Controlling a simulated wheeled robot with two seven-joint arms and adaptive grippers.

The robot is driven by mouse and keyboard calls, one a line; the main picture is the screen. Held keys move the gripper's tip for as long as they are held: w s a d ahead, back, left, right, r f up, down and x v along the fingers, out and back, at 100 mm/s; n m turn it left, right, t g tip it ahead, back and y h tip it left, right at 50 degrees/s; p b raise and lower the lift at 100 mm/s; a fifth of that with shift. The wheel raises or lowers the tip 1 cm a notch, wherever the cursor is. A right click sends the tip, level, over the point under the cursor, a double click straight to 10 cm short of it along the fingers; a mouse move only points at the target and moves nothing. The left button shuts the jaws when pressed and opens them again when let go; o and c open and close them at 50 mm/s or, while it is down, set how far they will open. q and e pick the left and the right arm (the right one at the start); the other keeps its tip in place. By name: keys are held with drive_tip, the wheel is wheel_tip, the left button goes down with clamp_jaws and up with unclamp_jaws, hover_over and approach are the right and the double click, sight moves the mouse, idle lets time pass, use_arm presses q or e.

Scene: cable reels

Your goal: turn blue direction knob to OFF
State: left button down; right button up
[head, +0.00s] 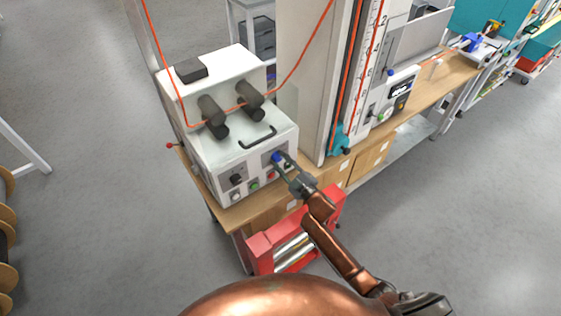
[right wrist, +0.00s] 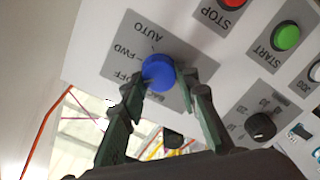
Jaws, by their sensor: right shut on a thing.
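The blue direction knob (right wrist: 158,71) is on a grey plate (right wrist: 130,45) marked AUTO, FWD and OFF on the white machine's front. A fourth label is partly hidden by my fingers. In the head view the knob (head: 276,157) is a small blue spot on the machine (head: 215,150). My right gripper (head: 287,166) reaches it from the front. In the right wrist view the fingers (right wrist: 162,82) are closed around the knob, one on each side. Which label the knob points to cannot be told. My left gripper is not in view.
The same panel has a red STOP button (right wrist: 232,3), a green START button (right wrist: 286,37) and a black dial (right wrist: 260,126) close to my fingers. A black handle (head: 258,137) sticks out above. A red frame (head: 262,250) stands below the bench (head: 240,215).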

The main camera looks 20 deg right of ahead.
drive_tip(key=o, duration=1.2)
drive_tip(key=shift+c, duration=0.2)
drive_tip(key=v, duration=1.2)
drive_tip(key=shift+d, duration=0.15)
